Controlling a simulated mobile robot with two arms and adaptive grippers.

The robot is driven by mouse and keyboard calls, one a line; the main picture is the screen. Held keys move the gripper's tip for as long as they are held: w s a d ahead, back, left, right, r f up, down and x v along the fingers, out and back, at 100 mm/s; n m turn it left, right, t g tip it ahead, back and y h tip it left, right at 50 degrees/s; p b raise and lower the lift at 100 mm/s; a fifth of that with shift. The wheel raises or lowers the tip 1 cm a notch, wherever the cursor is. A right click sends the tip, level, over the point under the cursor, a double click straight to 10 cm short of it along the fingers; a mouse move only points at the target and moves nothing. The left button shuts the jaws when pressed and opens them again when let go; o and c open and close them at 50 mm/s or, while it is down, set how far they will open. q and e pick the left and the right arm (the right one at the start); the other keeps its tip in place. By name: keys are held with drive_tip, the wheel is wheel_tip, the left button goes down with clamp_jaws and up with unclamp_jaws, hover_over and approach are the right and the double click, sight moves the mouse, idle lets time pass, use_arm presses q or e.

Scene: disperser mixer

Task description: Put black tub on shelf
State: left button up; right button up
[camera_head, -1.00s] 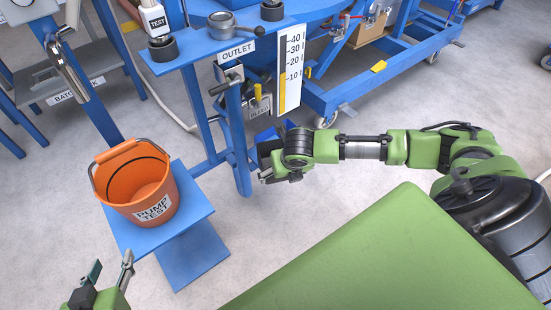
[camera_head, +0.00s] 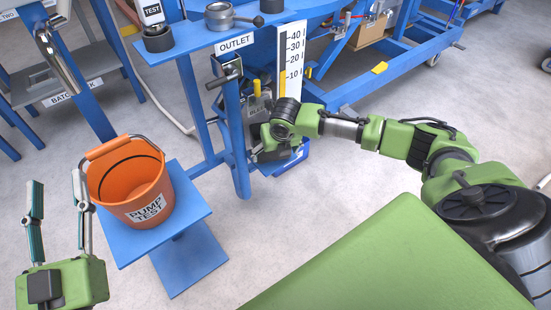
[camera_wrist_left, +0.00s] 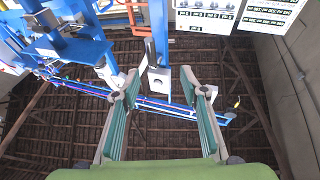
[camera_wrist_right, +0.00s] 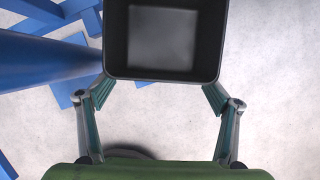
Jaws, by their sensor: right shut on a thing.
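The black tub (camera_wrist_right: 163,74) is open-topped, square and empty in the right wrist view. In the head view the tub (camera_head: 258,108) is a dark shape with a partly hidden label, below the outlet. My right gripper (camera_wrist_right: 158,92) is shut on the tub, with a finger at each side of its near end. In the head view this gripper (camera_head: 270,140) hides part of it. My left gripper (camera_head: 56,180) is open and empty, left of the orange bucket. It points upward in the left wrist view (camera_wrist_left: 159,75). A grey shelf (camera_head: 35,88) with a label stands at the left.
The orange bucket (camera_head: 128,180) labelled PUMP TEST stands on a blue stand (camera_head: 195,210). A blue post (camera_head: 237,150) is just left of the tub, under the OUTLET label (camera_head: 234,44). A level scale (camera_head: 290,62) is close on the right. Floor is clear between stand and my body.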

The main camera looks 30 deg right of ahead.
wheel_tip(320, 180, down, 2)
drive_tip(key=shift+f+b, duration=0.1)
drive_tip(key=shift+b, duration=0.35)
drive_tip(key=o, duration=1.6)
use_arm(q)
drive_tip(key=s+r+t+h, duration=0.1)
drive_tip(key=s+r+t, duration=0.2)
drive_tip(key=r, duration=0.3)
use_arm(e)
drive_tip(key=shift+o, duration=0.2)
